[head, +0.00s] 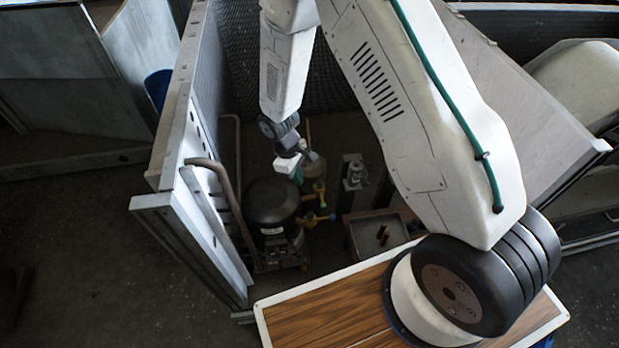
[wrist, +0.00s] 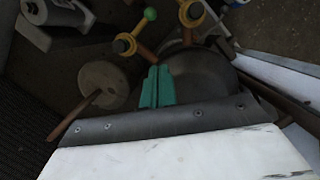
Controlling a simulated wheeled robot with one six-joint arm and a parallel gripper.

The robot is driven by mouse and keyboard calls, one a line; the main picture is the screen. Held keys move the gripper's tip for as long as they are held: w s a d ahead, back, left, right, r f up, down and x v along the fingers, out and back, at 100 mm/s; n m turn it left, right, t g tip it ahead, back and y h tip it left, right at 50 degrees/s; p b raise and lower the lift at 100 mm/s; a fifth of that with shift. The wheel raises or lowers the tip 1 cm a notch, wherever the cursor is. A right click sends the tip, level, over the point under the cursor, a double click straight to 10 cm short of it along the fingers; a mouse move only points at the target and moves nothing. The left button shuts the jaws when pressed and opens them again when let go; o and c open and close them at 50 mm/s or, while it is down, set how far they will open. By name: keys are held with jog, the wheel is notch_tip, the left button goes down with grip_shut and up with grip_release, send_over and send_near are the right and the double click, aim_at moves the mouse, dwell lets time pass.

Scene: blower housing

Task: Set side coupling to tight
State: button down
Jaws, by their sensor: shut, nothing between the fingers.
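My gripper (head: 296,176) reaches down inside the housing, above and right of the black rounded compressor (head: 272,203). In the wrist view its teal fingers (wrist: 157,86) are together with nothing between them. Two brass fittings stick out beside the compressor. The upper one (head: 318,188) and the lower one (head: 310,219) show in the head view. In the wrist view one brass fitting (wrist: 124,45) has a green ball-ended lever, and another (wrist: 190,13) is to its right. The fingers are apart from both in the picture. I cannot tell which is the side coupling or its setting.
A round tan canister (wrist: 104,86) with a brown rod is left of my fingers. A grey upright part (head: 354,173) and a tray (head: 372,238) stand right of the fittings. The housing's left wall (head: 185,125) and a curved pipe (head: 228,190) border the compressor.

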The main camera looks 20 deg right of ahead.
aim_at(322, 200)
jog(key=s+d+f, duration=0.4)
jog(key=f, duration=0.4)
